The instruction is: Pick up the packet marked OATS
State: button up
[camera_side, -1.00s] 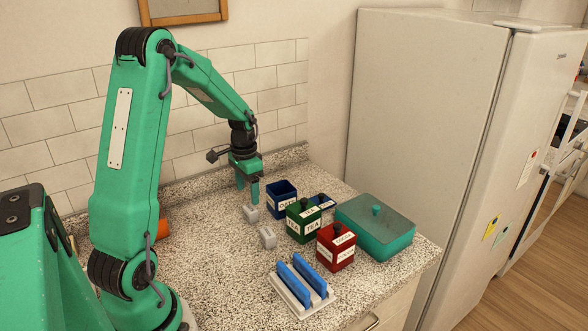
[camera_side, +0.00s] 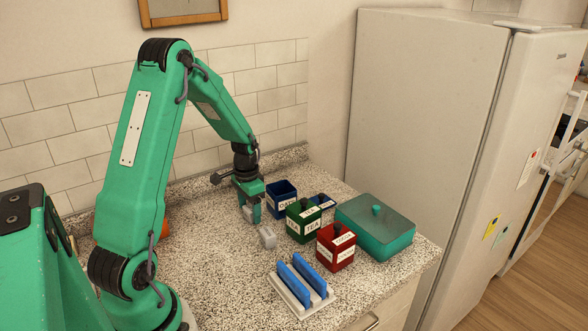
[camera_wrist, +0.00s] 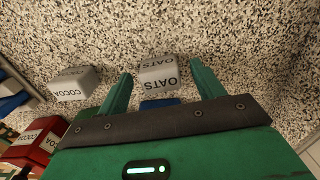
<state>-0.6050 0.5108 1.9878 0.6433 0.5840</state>
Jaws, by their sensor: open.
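The OATS packet (camera_wrist: 158,74) is a small light grey block with dark lettering, lying on the speckled counter. In the wrist view it sits between the two green fingers of my gripper (camera_wrist: 162,72), with a narrow gap showing at each side. In the side view my gripper (camera_side: 250,213) is low over the counter, and the packet (camera_side: 247,213) is partly hidden behind its fingers. My gripper is open.
A COCOA packet (camera_wrist: 72,84) lies close by on the counter. A blue OATS canister (camera_side: 282,187), green TEA canister (camera_side: 303,222) and red COCOA canister (camera_side: 336,248) stand to the right.

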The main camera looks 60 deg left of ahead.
jog(key=shift+f, duration=0.65)
jog(key=c, duration=1.1)
